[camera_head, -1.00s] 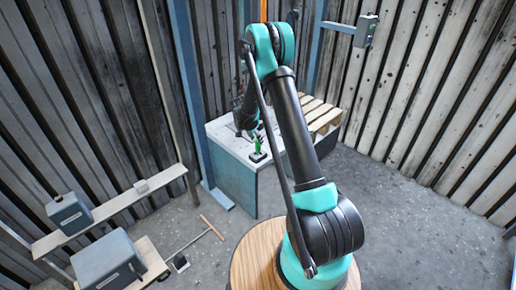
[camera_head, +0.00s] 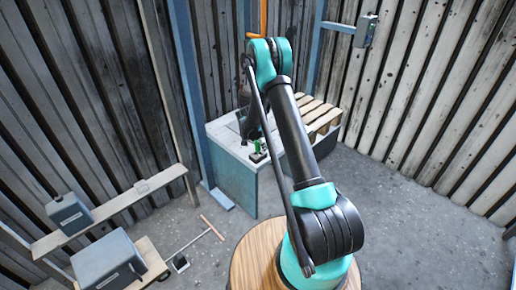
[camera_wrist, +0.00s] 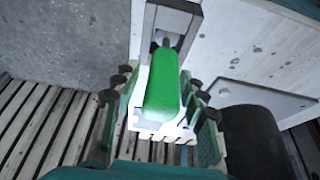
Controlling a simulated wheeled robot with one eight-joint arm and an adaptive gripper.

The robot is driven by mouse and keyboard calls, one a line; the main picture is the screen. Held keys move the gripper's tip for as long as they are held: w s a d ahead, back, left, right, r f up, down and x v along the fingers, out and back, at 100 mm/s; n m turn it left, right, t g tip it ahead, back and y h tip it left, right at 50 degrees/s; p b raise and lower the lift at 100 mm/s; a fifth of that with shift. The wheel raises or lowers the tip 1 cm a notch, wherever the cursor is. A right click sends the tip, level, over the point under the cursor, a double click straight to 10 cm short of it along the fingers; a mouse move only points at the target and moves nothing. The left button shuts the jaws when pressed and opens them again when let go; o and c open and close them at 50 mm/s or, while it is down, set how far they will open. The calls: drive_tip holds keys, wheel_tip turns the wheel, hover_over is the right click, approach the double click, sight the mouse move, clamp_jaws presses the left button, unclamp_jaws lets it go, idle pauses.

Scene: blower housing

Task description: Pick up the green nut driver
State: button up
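The green nut driver (camera_wrist: 162,88) shows in the wrist view with its thick handle toward the camera and its dark shank pointing away, into a grey holder (camera_wrist: 178,20). In the head view the nut driver (camera_head: 257,147) is a small green shape at the front of the white-topped bench. My gripper (camera_wrist: 160,82) has its fingers on either side of the handle. Gaps show between the handle and the fingers, so it looks open around the handle, not closed on it. In the head view the fingertips are too small to make out.
The bench (camera_head: 225,135) has a white top and a blue-grey side. A wooden pallet (camera_head: 318,112) lies behind it to the right. A blue post (camera_head: 190,90) stands at its left. Grey boxes (camera_head: 107,262) sit on a shelf and a stand at lower left.

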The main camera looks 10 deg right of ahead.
clamp_jaws()
drive_tip(key=shift+r, duration=0.1)
wheel_tip(320, 180, up, 20)
idle(0.7)
drive_tip(key=shift+c, duration=2.2)
unclamp_jaws()
clamp_jaws()
